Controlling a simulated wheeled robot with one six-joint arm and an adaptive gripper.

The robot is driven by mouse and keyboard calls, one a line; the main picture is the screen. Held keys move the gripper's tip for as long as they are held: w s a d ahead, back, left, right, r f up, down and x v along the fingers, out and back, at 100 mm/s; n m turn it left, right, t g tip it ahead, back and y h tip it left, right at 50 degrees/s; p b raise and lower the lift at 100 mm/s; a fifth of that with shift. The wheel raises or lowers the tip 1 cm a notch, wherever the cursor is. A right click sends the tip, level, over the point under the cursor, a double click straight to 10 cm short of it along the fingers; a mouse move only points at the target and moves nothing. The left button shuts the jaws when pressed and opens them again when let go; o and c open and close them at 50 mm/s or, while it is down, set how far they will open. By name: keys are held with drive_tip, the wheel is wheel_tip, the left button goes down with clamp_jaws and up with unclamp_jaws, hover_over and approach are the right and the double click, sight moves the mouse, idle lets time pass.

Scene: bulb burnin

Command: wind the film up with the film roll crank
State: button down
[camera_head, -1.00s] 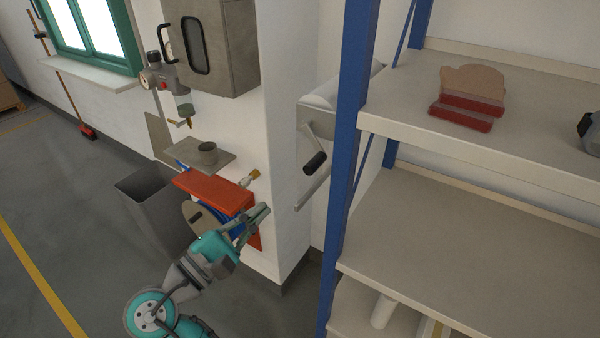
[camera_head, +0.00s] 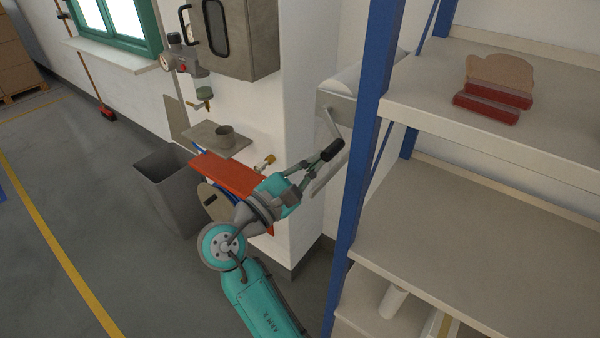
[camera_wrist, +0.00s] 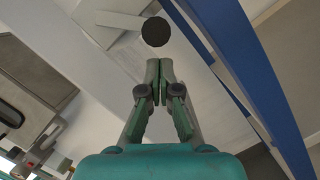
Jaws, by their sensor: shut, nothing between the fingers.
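The film roll (camera_head: 362,78) is white and sits in a grey wall bracket (camera_head: 328,99), partly hidden behind the blue shelf post. Its crank has a grey arm (camera_head: 331,123) hanging down to a black grip (camera_head: 333,150). In the wrist view the round black end of the grip (camera_wrist: 156,31) lies just beyond my fingertips, with the pale crank arm (camera_wrist: 115,18) running left from it. My gripper (camera_head: 318,164) is shut and empty, its tips close below the black grip. In the wrist view my gripper (camera_wrist: 159,67) shows a small gap to the grip; contact cannot be told.
The blue shelf post (camera_head: 368,150) stands close right of the crank, with shelves (camera_head: 450,215) beyond. A red surface (camera_head: 222,172), a grey ledge with a cup (camera_head: 224,137) and a grey bin (camera_head: 170,190) are at left. Open floor (camera_head: 90,220) lies farther left.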

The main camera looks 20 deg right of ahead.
sight(333, 157)
drive_tip(key=shift+s+d+r, duration=0.35)
drive_tip(key=shift+s+r, duration=0.05)
drive_tip(key=shift+r, duration=0.2)
drive_tip(key=s+n, duration=0.1)
drive_tip(key=d+r+n+t, duration=0.1)
drive_tip(key=n, duration=0.1)
drive_tip(key=shift+s+d+n, duration=0.1)
drive_tip(key=shift+s+n, duration=0.2)
drive_tip(key=shift+s, duration=0.05)
drive_tip(key=shift+s+d+r, duration=0.25)
drive_tip(key=shift+s+r, duration=0.05)
drive_tip(key=shift+s, duration=0.05)
drive_tip(key=shift+f, duration=0.1)
